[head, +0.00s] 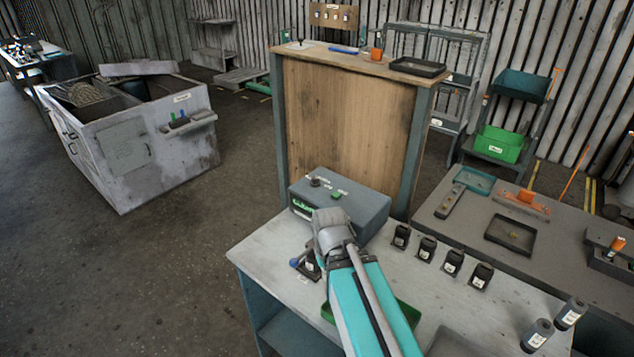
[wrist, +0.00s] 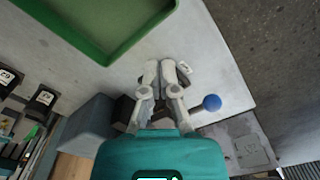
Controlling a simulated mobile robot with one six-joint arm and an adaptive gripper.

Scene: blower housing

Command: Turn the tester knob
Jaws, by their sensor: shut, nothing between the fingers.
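The tester looks to be the blue-grey box (head: 345,210) at the back of the light workbench. A dark round knob (head: 316,182) stands on its top left, with a green button (head: 336,195) to the right. My gripper (wrist: 166,66) points down over the bench in the wrist view, its two pale fingers together and empty. In the head view my wrist and arm hide the fingertips, in front of the box. The box's side (wrist: 85,124) shows at lower left in the wrist view; the knob cannot be made out there.
A blue-balled lever (wrist: 212,102) stands close beside my gripper. A green tray (wrist: 98,55) lies on the bench, mostly behind my arm in the head view. Several black labelled blocks (head: 427,248) line the bench right of the box. A wooden-panelled stand (head: 345,120) rises behind.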

